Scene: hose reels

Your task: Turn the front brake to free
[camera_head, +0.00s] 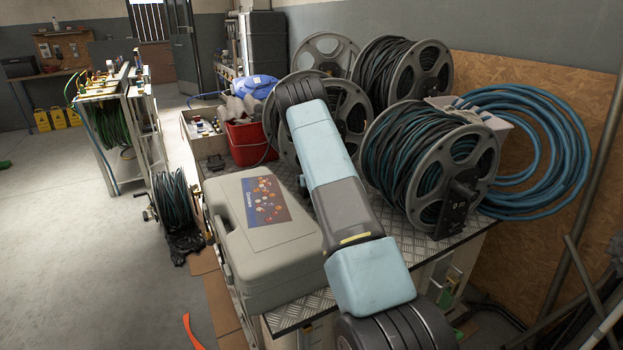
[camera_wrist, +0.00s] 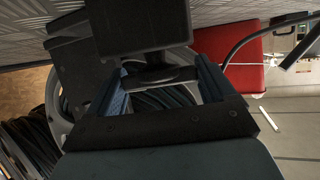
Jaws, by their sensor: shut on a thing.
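My gripper (camera_wrist: 165,72) shows in the wrist view, its two blue-grey fingers on either side of a dark handle (camera_wrist: 158,76). It is shut on this handle, which sits at a black brake housing (camera_wrist: 140,24) in front of a grey reel (camera_wrist: 68,112). The handle's exact angle and any marks on it are hard to read. In the head view my arm hides the gripper and most of this reel (camera_head: 357,112). Another reel (camera_head: 478,150), with dark green hose, stands right of my arm and carries its own black brake box (camera_head: 456,207).
A red bucket (camera_head: 248,143) stands left of my arm; it also shows in the wrist view (camera_wrist: 228,62). A grey case (camera_head: 262,235) lies at the front of the metal-topped bench (camera_head: 298,310). Blue hose coils (camera_head: 560,150) hang at the right wall.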

